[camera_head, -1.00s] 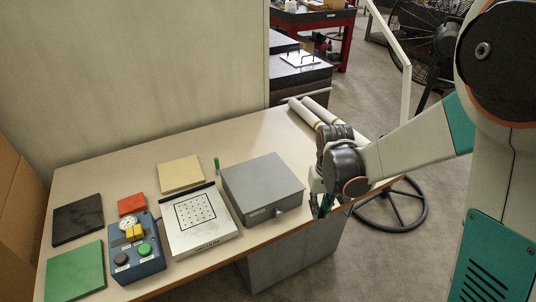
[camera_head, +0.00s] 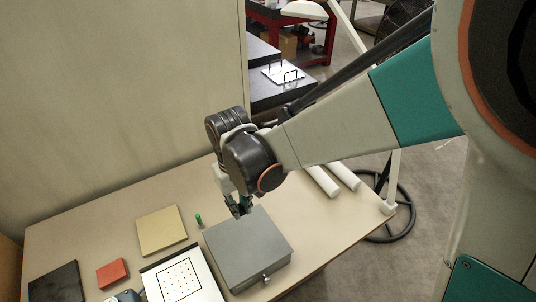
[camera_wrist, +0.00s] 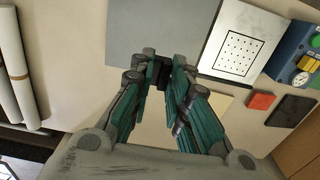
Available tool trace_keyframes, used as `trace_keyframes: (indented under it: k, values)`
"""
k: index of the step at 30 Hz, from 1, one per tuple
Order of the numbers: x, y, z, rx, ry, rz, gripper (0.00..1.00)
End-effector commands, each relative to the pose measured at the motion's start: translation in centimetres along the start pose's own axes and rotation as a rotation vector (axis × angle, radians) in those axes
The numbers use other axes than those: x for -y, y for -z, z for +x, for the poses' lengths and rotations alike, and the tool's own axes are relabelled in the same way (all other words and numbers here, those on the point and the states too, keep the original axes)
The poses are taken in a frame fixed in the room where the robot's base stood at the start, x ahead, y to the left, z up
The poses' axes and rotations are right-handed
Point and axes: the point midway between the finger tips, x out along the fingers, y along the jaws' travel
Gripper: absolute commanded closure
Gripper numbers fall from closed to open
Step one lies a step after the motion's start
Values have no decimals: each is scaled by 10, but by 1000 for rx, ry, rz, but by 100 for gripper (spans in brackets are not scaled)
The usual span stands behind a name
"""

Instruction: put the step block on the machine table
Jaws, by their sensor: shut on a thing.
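My gripper (camera_head: 240,208) is above the back part of the grey box (camera_head: 248,246) on the bench. In the wrist view my gripper (camera_wrist: 161,72) has its fingers closed around a small dark piece (camera_wrist: 159,70), which I take to be the step block. The fingers hide most of it, so its steps do not show. The grey box also fills the top of the wrist view (camera_wrist: 150,28). I cannot tell for sure which surface is the machine table. A white plate with a dotted square (camera_head: 182,280) lies left of the grey box.
The bench (camera_head: 90,232) also holds a yellow plate (camera_head: 161,230), a red block (camera_head: 112,274), a dark plate (camera_head: 54,285), a small green upright piece (camera_head: 198,219) and white rolls (camera_head: 322,180). A blue control box (camera_wrist: 298,52) shows in the wrist view. A wall (camera_head: 110,90) stands behind.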

Motion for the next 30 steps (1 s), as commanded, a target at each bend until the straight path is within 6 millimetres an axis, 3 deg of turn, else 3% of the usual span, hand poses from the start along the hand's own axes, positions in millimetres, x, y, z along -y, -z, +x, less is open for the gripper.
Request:
trace_keyframes:
  k: [1, 12, 18, 25, 30]
  values:
    - [0, -1, 20, 0, 0, 0, 100]
    - [-2, 1, 104, 0, 0, 3, 100]
    - [-2, 1, 131, 0, 0, 3, 100]
    - [-2, 1, 142, 0, 0, 3, 100]
    - [-2, 1, 168, 0, 0, 4, 100]
